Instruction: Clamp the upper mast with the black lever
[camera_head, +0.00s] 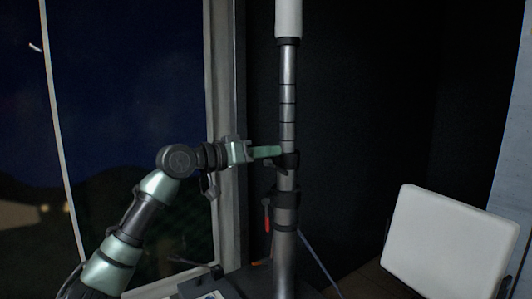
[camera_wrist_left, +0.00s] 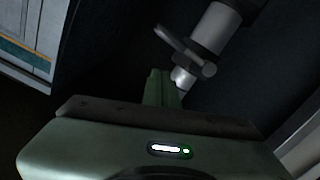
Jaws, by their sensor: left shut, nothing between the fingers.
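The metal mast (camera_head: 288,105) stands upright in the middle of the head view, with a white section (camera_head: 288,18) at its top. A black collar with the black lever (camera_head: 287,160) sits around the mast. A lower collar (camera_head: 286,196) carries a red lever (camera_head: 266,216). My left gripper (camera_head: 278,152) is shut and empty, its fingertips at the black collar; I cannot tell whether they touch it. In the left wrist view the closed fingers (camera_wrist_left: 160,88) point at the mast (camera_wrist_left: 213,28) and a lever-like piece (camera_wrist_left: 178,42) on its collar. My right gripper is not in view.
A window frame (camera_head: 222,100) stands left of the mast, close behind my left arm. A white panel (camera_head: 447,243) stands at the lower right. A thin bluish rod (camera_head: 318,258) slants down beside the mast base. The dark wall behind is clear.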

